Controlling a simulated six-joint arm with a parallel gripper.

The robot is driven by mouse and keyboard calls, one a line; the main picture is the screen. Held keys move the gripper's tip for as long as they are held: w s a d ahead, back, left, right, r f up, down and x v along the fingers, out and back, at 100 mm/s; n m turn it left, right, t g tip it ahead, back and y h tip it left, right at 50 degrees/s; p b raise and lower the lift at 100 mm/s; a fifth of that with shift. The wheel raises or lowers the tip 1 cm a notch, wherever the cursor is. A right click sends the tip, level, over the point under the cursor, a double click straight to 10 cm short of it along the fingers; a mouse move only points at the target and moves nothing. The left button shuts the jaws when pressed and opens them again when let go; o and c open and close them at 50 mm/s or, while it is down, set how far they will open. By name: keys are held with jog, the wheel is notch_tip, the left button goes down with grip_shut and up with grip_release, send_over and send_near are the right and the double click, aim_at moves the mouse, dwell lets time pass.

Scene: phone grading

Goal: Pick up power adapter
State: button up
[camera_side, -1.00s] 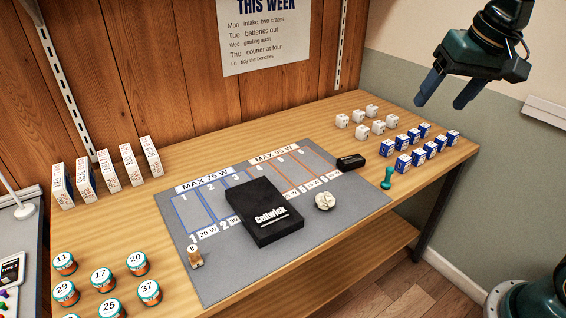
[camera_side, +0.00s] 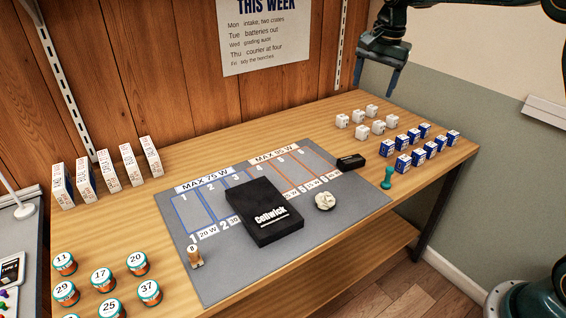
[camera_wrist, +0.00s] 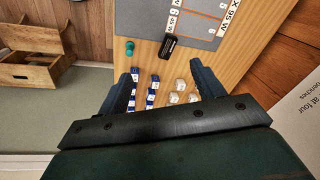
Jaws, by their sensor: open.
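Several small white cubes, which look like the power adapters (camera_side: 360,132), stand in two rows at the back right of the bench. In the wrist view, the white cubes (camera_wrist: 180,86) show between the fingers, toward the right one, some cut off by my gripper body. My gripper (camera_side: 375,78) is open and empty, pointing down, well above the bench and the cubes. In the wrist view its two fingers (camera_wrist: 166,70) are spread wide apart with nothing between the tips.
Blue-and-white boxes (camera_side: 428,147) stand right of the cubes. A black block (camera_side: 351,162) and a green stamp-like piece (camera_side: 387,178) are nearby. The grey mat (camera_side: 330,248) bears a black Cellwick box (camera_side: 265,210) and a crumpled pale lump (camera_side: 325,201). Numbered jars (camera_side: 102,279) stand front left.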

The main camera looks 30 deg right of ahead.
jog(key=w+d+f+m+g, duration=0.1)
jog(key=w+d+f+m, duration=0.25)
jog(key=w+f, duration=0.4)
jog(key=m+g, duration=0.1)
jog(key=m, duration=0.2)
send_over(352, 159)
notch_tip(352, 159, down, 10)
jog(key=shift+a+f, duration=0.15)
jog(key=shift+f, duration=0.1)
notch_tip(352, 159, down, 8)
jog(key=shift+r, duration=0.15)
jog(key=shift+f, duration=0.35)
jog(key=shift+f, duration=2.6)
